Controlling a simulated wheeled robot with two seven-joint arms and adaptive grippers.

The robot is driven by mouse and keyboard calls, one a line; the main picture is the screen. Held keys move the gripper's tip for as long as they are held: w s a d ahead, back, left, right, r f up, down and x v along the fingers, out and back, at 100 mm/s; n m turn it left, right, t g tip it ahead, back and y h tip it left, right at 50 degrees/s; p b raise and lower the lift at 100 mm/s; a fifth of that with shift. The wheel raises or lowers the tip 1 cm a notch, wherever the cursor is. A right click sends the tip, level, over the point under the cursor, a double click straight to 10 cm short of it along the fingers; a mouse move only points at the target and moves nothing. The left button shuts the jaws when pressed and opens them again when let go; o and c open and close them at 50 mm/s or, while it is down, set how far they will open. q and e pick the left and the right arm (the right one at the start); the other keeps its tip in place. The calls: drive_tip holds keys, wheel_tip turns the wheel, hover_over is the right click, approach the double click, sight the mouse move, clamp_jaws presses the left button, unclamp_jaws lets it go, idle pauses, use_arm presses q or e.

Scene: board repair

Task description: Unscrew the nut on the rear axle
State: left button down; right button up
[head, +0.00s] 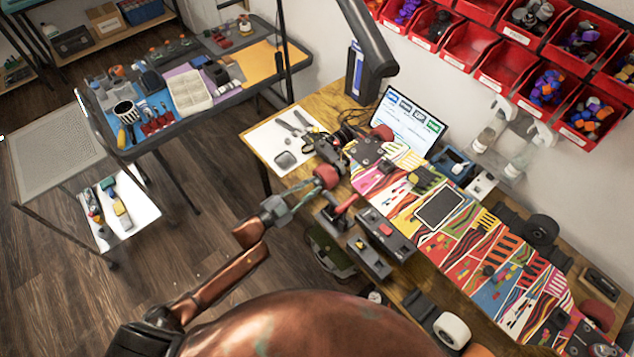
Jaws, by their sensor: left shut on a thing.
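A board with a bright patterned deck (470,245) lies along the wooden workbench. At its left end, a dark truck and axle carry one red wheel (327,177) on the near side and another red wheel (382,132) on the far side. My left gripper (291,205) is at the outer side of the near red wheel. It is shut on a slim grey-green tool (307,193) that points at the wheel's hub. The axle nut is too small or hidden to make out. I cannot tell whether the tool touches it. My right gripper is not in view.
A laptop (408,122) stands behind the board. Dark support blocks (385,235) stand at the bench's near edge. A white sheet with hand tools (285,142) lies at the left. Red bins (505,65) hang on the wall.

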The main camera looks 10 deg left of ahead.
use_arm(q)
drive_tip(key=n, duration=0.4)
drive_tip(key=shift+n, duration=0.4)
drive_tip(key=n, duration=0.3)
drive_tip(key=shift+n, duration=1.3)
